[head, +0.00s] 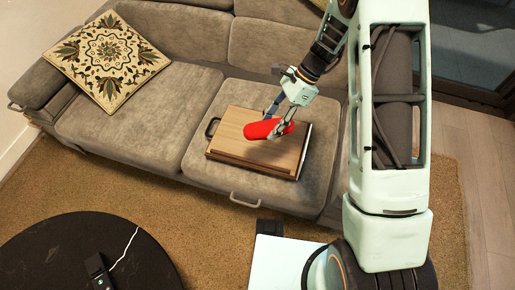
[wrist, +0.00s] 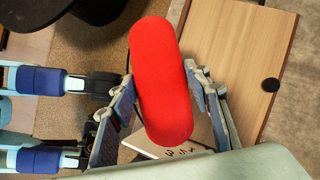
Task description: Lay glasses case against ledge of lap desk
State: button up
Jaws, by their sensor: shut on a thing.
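The red glasses case (head: 262,130) is in my gripper (head: 281,120), above the wooden lap desk (head: 232,123) in the head view. In the wrist view the case (wrist: 163,80) is held between both fingers of my gripper (wrist: 165,100), its long side running up the picture. The lap desk (wrist: 235,60) lies on the sofa seat, with a raised ledge (head: 245,164) along its near edge. The case overlaps the middle of the board in the head view. I cannot tell how far it is above the surface.
The grey sofa (head: 150,105) carries a patterned cushion (head: 107,58) at the left. A round black table (head: 60,240) with a dark device (head: 98,271) on it stands at the front left. A dark handle (head: 211,127) is at the board's left side.

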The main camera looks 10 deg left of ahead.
jog(key=w+a+f+m+t+y+b, duration=0.1)
jog(key=a+f+m+t+b, duration=0.1)
jog(key=a+f+m+b, duration=0.3)
jog(key=t+b, duration=0.1)
jog(key=b, duration=0.6)
send_near(250, 150)
jog(key=shift+m, duration=0.3)
jog(key=x, duration=0.5)
jog(key=shift+w+a+f, duration=0.1)
jog(key=shift+f, duration=0.05)
jog(key=shift+f, duration=0.1)
jog(key=o, duration=1.3)
